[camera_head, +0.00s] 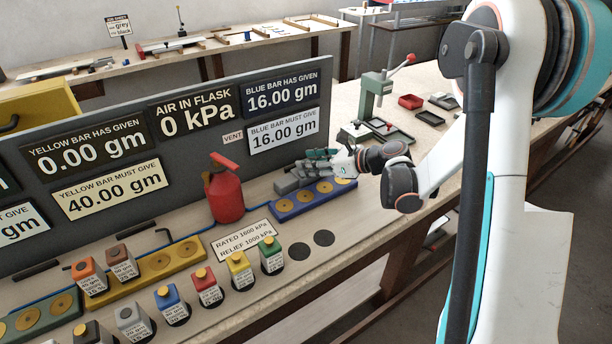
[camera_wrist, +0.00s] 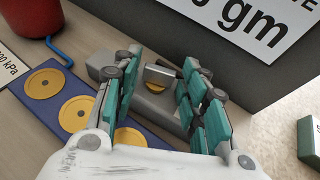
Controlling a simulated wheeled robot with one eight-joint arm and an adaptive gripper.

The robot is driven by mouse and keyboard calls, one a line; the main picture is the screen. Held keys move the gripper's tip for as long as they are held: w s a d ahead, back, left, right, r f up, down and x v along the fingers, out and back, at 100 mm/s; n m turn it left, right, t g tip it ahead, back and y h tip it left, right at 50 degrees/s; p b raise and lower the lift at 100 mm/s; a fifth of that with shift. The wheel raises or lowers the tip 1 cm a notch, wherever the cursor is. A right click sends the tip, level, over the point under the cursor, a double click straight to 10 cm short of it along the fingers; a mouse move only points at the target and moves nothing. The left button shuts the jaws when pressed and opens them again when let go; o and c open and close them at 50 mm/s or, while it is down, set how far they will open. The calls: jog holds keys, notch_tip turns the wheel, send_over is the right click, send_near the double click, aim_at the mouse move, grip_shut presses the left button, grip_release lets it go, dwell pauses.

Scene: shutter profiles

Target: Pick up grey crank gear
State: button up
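A grey mechanical piece (camera_head: 292,182) stands on the bench behind the blue bar, against the dark panel. It may be the grey crank gear, but I cannot tell for certain. In the wrist view the grey body (camera_wrist: 152,107) shows between and beyond my fingers, with a small grey block and a gold part on it. My gripper (camera_head: 322,158) is right by this piece, over the blue bar's far end. In the wrist view my gripper (camera_wrist: 163,65) has its teal-padded fingers spread, with a gap between them. The fingers partly hide the piece, and I see no clear grip on it.
The blue bar (camera_head: 313,197) with gold discs lies in front. A red flask (camera_head: 225,192) stands left of it. The panel (camera_head: 245,160) with number signs rises close behind. Several coloured weights, including a green one (camera_head: 271,258), stand at the front left. A green press (camera_head: 372,95) stands beyond.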

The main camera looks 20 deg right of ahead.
grip_shut()
jog(key=shift+r, duration=0.1)
